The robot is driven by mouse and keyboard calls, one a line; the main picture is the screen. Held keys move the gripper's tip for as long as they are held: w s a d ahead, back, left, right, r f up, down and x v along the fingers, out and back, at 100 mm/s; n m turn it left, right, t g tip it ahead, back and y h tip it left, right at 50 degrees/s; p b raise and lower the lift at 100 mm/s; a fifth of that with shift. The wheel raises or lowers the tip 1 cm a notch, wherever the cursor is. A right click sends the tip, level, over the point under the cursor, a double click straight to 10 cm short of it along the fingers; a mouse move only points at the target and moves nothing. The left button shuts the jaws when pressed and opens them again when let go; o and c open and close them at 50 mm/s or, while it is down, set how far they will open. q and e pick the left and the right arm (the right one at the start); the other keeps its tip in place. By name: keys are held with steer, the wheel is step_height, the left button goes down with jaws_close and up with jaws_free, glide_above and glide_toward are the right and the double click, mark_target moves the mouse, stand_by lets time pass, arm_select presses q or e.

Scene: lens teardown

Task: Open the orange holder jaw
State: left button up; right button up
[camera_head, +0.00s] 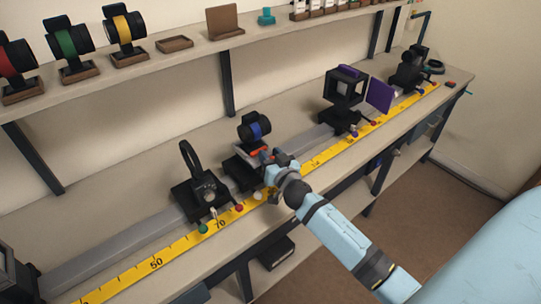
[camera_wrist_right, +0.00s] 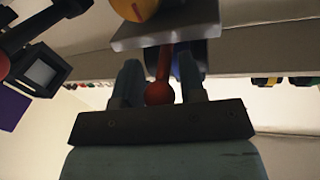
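A black holder (camera_head: 243,170) stands on the grey rail and carries a black lens with a blue ring (camera_head: 254,127). An orange-red jaw lever (camera_head: 259,153) sits at its front, beside my right gripper (camera_head: 270,161). In the right wrist view the lever (camera_wrist_right: 164,66) ends in a round red knob (camera_wrist_right: 160,93). The lever and knob lie between the two pale blue fingers of my right gripper (camera_wrist_right: 160,68). A narrow gap shows beside the lever at the fingertips, so the fingers look open around it. My left gripper is not in view.
A holder with a black ring (camera_head: 195,183) stands left along the rail, close by. A black cage mount (camera_head: 344,92) and purple plate (camera_head: 381,95) stand to the right. A yellow ruler (camera_head: 150,267) runs along the bench front. A shelf (camera_head: 185,57) hangs behind with lenses.

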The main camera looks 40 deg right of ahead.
jaws_close()
steer(key=shift+s+d+f, duration=0.1)
steer(key=shift+s, duration=1.1)
jaws_free()
